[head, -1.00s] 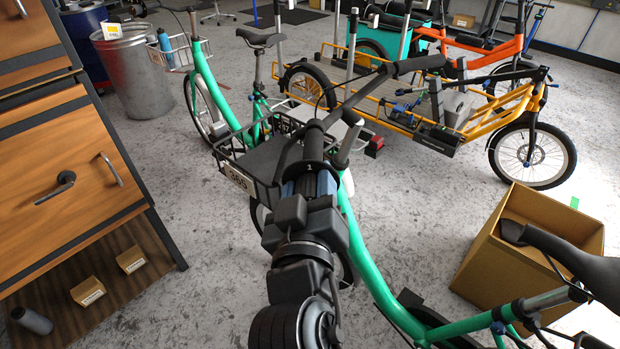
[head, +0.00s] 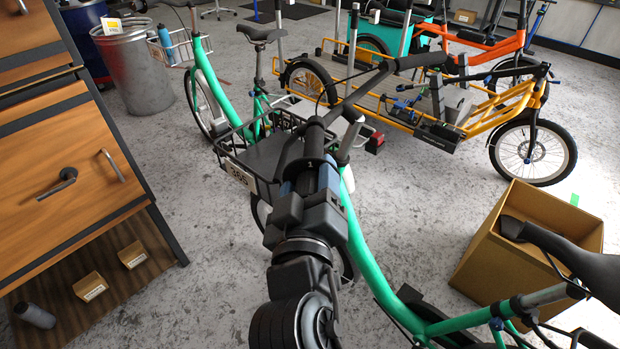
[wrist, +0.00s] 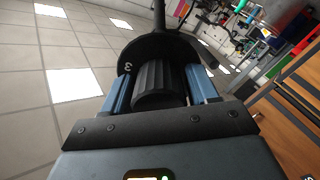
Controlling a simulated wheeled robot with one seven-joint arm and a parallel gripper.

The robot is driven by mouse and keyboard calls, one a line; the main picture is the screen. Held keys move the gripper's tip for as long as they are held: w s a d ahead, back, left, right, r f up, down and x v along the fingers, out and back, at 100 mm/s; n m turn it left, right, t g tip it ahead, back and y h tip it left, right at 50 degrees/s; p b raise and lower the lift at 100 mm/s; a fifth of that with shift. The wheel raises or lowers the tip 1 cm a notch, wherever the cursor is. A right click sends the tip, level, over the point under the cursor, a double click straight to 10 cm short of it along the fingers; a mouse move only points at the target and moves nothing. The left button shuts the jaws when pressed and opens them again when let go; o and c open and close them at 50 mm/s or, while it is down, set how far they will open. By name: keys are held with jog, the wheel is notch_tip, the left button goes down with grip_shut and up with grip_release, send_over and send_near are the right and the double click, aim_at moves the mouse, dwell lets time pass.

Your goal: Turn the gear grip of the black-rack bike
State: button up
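The green bike (head: 350,220) with the black front rack (head: 232,150) stands in the middle of the head view. Its black handlebar (head: 375,75) runs from upper right down to my gripper (head: 306,178). In the wrist view, the ribbed black gear grip (wrist: 160,85) lies between the two blue fingers of my gripper (wrist: 163,80), which look closed against its sides. A round black collar with a white "3" (wrist: 128,67) sits just beyond the fingers. In the head view, my gripper's body hides most of the gear grip.
An open cardboard box (head: 490,255) and a dark saddle (head: 580,255) are at right. A wooden drawer cabinet (head: 70,150) stands at left. A yellow cargo bike (head: 470,125) and a metal bin (head: 140,75) are behind. Floor between cabinet and bike is clear.

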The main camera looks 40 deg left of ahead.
jog(key=shift+o, duration=0.8)
jog(key=shift+s+d+f, duration=0.15)
jog(key=shift+s, duration=0.05)
jog(key=b+v, duration=0.1)
jog(key=v, duration=0.6)
jog(key=shift+b, duration=0.4)
jog(key=shift+s+d, duration=0.1)
jog(key=shift+d, duration=0.05)
